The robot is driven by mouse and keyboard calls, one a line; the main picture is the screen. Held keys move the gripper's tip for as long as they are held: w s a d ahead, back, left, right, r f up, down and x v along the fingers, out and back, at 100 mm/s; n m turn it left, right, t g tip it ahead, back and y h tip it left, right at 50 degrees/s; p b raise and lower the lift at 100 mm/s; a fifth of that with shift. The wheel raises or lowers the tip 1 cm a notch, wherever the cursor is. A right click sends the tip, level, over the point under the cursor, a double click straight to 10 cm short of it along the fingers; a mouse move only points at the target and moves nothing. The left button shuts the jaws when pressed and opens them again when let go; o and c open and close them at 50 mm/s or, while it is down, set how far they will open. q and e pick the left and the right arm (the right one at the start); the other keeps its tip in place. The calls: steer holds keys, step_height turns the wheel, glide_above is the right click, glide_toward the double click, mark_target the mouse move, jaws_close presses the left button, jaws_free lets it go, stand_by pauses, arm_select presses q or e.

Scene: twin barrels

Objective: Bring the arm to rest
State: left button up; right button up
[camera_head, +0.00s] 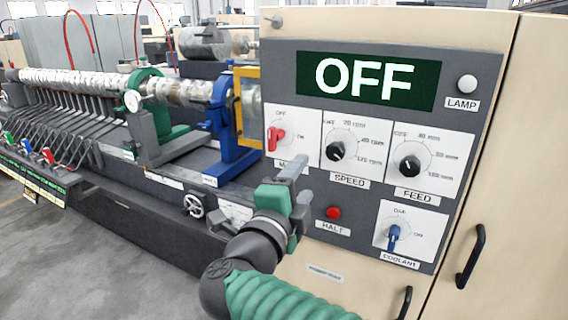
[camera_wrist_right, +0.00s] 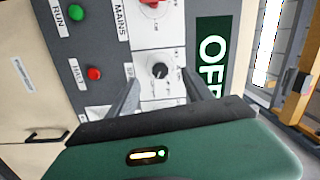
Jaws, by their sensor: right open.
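My right arm (camera_head: 280,298) reaches up from the bottom of the head view. Its gripper (camera_head: 303,178) is open and empty in front of the control panel (camera_head: 390,60), just below the red mains switch (camera_head: 275,138) and left of the red halt button (camera_head: 333,213). In the right wrist view the two fingers of the right gripper (camera_wrist_right: 161,90) stand apart, with the black speed knob (camera_wrist_right: 159,71) showing between them. I cannot tell that they touch anything. The panel's display (camera_head: 367,80) reads OFF. My left gripper is not in view.
The feed knob (camera_head: 410,163) and blue coolant switch (camera_head: 393,236) are on the panel's right. A green run button (camera_wrist_right: 75,13) shows in the wrist view. Black door handles (camera_head: 470,256) stick out at lower right. A long machine with metal shafts (camera_head: 75,80) extends left; grey floor is free.

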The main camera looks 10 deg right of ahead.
steer(key=w+a+f+n+y+p, duration=0.1)
steer(key=w+f+n+y+p, duration=0.35)
steer(key=f+n+y, duration=0.55)
steer(key=s+d+f+n+g, duration=0.2)
steer(key=s+f+n+g, duration=0.2)
steer(key=f+n, duration=0.35)
steer(key=s+d+f+n+g+p, duration=0.1)
steer(key=s+d+f+g, duration=0.2)
steer(key=s+f, duration=0.2)
steer(key=s+d+f+n+g+p, duration=0.1)
steer(key=s+d+f+n+g, duration=0.1)
steer(key=s+f, duration=0.3)
steer(key=s+d+f+n+g+h+p, duration=0.1)
steer(key=s+d+f+g, duration=0.3)
steer(key=s, duration=0.6)
step_height(320, 180, down, 2)
steer(key=shift+s+d+f+n, duration=0.1)
steer(key=shift+s+d+n, duration=0.1)
steer(key=shift+s+n, duration=0.2)
steer(key=shift+w, duration=0.1)
